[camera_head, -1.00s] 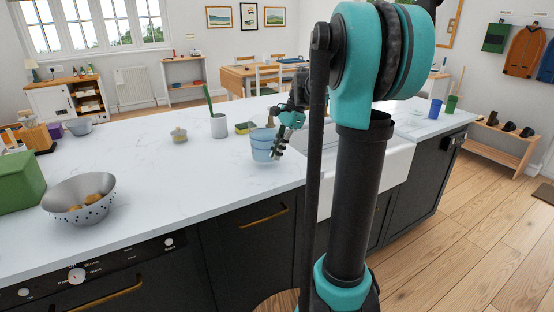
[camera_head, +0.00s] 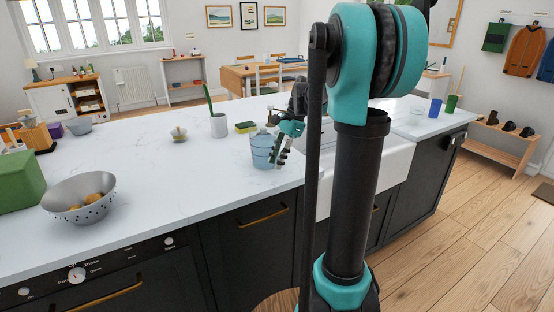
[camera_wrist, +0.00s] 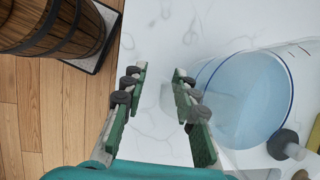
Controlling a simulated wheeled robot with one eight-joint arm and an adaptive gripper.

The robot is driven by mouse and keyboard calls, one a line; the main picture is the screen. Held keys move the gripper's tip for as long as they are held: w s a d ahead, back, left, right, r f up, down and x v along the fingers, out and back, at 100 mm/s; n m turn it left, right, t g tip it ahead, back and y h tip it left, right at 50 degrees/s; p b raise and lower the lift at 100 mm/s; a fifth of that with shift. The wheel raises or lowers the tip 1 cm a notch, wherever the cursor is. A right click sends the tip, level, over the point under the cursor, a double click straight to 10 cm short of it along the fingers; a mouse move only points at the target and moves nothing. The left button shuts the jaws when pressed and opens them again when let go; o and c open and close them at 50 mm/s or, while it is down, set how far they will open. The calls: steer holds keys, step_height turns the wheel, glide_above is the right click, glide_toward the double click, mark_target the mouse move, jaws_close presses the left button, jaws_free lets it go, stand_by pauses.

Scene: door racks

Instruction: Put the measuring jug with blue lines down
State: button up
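The measuring jug (camera_head: 262,152), translucent blue with lines around it, stands upright on the white worktop (camera_head: 130,210) near its front edge. In the wrist view the jug (camera_wrist: 250,95) lies to the right of the fingers, its blue-lined rim facing right. My gripper (camera_head: 279,152) is at the jug's right side in the head view. In the wrist view my gripper (camera_wrist: 160,72) has its green fingers spread apart. The right finger is close to the jug's wall; a faint pale shape shows between the fingers, perhaps the handle. I cannot tell whether anything touches.
A grey pot (camera_head: 219,125), a sponge (camera_head: 245,127) and a small lidded dish (camera_head: 179,134) stand behind the jug. A colander (camera_head: 79,198) and green box (camera_head: 20,183) are at left. The sink (camera_head: 395,165) is at right. A wooden barrel (camera_wrist: 55,25) stands below the edge.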

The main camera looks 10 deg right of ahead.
steer(key=v, duration=1.2)
steer(key=shift+r, duration=0.2)
